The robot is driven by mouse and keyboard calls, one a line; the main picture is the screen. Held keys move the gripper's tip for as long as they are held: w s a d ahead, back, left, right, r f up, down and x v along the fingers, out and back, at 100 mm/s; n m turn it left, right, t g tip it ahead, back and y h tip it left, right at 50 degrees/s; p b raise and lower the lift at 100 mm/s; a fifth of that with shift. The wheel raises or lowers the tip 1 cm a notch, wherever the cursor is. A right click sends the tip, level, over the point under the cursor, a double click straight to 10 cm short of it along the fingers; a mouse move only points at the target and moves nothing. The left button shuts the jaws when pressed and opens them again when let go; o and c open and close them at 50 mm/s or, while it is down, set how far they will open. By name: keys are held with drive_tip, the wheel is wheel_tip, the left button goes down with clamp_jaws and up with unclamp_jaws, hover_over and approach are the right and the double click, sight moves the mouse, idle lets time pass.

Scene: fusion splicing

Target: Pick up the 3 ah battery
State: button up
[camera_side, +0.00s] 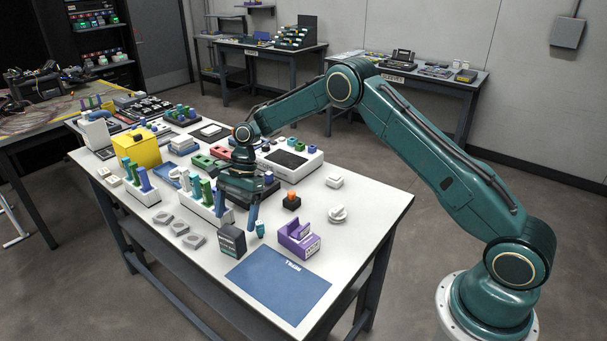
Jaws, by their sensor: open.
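A dark grey block (232,241) stands upright near the front edge of the white table and looks like a battery. Its label is too small to read, so I cannot tell its capacity. My gripper (252,216) points down just behind and to the right of this block, with a blue finger visible. It is open, and I see nothing held in it. A small teal piece (260,229) is close to the right of the fingertip; I cannot tell whether they touch.
A blue mat (278,283) lies at the table's front right. A purple holder (298,238) stands behind it. A white rack (208,207) with green and blue upright pieces is left of my gripper. Grey flat pieces (178,228), a yellow box (140,147) and an orange-topped block (291,201) are around.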

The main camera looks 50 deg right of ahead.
sight(233, 228)
drive_tip(key=shift+x, duration=0.9)
drive_tip(key=shift+x, duration=2.6)
drive_tip(key=shift+a, duration=0.1)
drive_tip(key=c, duration=1.2)
drive_tip(key=shift+r, duration=0.1)
drive_tip(key=shift+c, duration=0.4)
drive_tip(key=shift+r, duration=0.1)
drive_tip(key=shift+o, duration=0.2)
wheel_tip(233, 228, up, 10)
drive_tip(key=shift+f, duration=0.1)
